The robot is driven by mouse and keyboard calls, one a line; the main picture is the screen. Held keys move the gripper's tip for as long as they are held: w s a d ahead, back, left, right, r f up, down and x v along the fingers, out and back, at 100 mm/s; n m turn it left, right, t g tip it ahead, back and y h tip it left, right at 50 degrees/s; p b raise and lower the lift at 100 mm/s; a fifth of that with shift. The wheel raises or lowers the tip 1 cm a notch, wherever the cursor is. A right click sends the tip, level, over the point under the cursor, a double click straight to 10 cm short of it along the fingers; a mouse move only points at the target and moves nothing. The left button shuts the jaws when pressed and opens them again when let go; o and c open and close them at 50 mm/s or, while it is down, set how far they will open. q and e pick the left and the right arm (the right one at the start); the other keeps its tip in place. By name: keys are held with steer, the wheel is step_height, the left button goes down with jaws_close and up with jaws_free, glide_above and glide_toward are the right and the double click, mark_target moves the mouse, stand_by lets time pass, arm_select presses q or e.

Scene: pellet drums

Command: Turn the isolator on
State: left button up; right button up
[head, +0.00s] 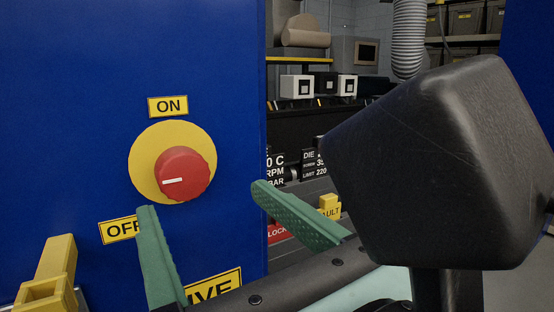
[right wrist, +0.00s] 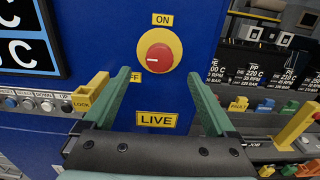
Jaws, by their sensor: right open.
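The isolator is a red round knob (head: 183,174) on a yellow disc (head: 146,150), on a blue panel. Its white mark points left, roughly level. An ON label (head: 168,106) sits above the disc and an OFF label (head: 119,230) at its lower left. The knob also shows in the right wrist view (right wrist: 155,58). My right gripper (head: 205,195) has two green fingers spread wide and empty, in front of the panel and a little below the knob. In the right wrist view its fingers (right wrist: 160,78) stand either side of and below the knob, apart from it. My left gripper is not in view.
A yellow LOCK piece (right wrist: 90,95) sticks out at the lower left of the panel. A LIVE label (right wrist: 157,119) is below the knob. Right of the panel is a console with a yellow lever (right wrist: 298,127) and coloured buttons. The blue panel face around the knob is clear.

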mark_target(185, 172)
steer(key=p+x, duration=0.1)
steer(key=x, duration=0.8)
steer(key=shift+w+a, duration=0.5)
steer(key=shift+w, duration=0.15)
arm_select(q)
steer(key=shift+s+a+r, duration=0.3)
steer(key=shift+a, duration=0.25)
